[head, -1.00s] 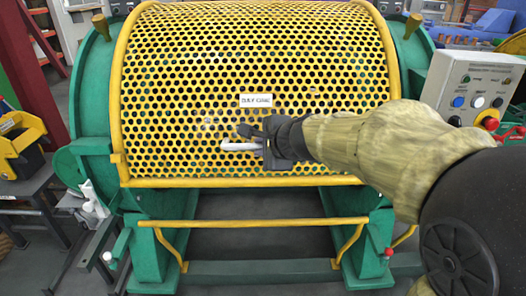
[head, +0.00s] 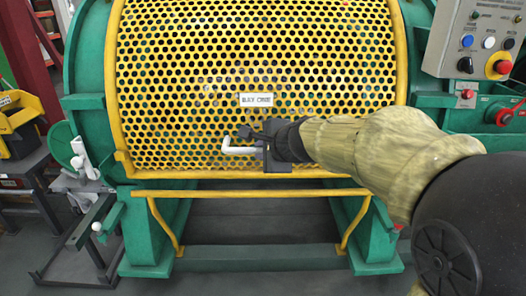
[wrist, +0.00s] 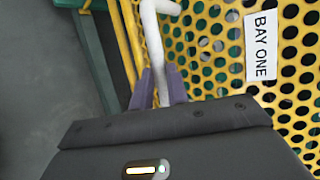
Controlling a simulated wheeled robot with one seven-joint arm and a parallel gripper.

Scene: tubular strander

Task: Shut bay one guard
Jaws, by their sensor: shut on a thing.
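The bay one guard (head: 200,70) is a curved yellow perforated cover over the front of the green machine. Its lower edge sits just above a yellow rail (head: 250,193), with a narrow gap between them in the head view. A white label reading "BAY ONE" (wrist: 262,45) is on it. A white bent handle (head: 238,149) stands out from the guard near its lower edge; it also shows in the wrist view (wrist: 154,35). My gripper (head: 264,151) is shut on this handle, its purple fingers on either side of it in the wrist view (wrist: 158,88).
A control box (head: 480,40) with coloured buttons stands at the upper right. A yellow bin (head: 18,120) sits on a dark table at the left. White-knobbed levers (head: 85,165) stand left of the machine. Open floor lies in front.

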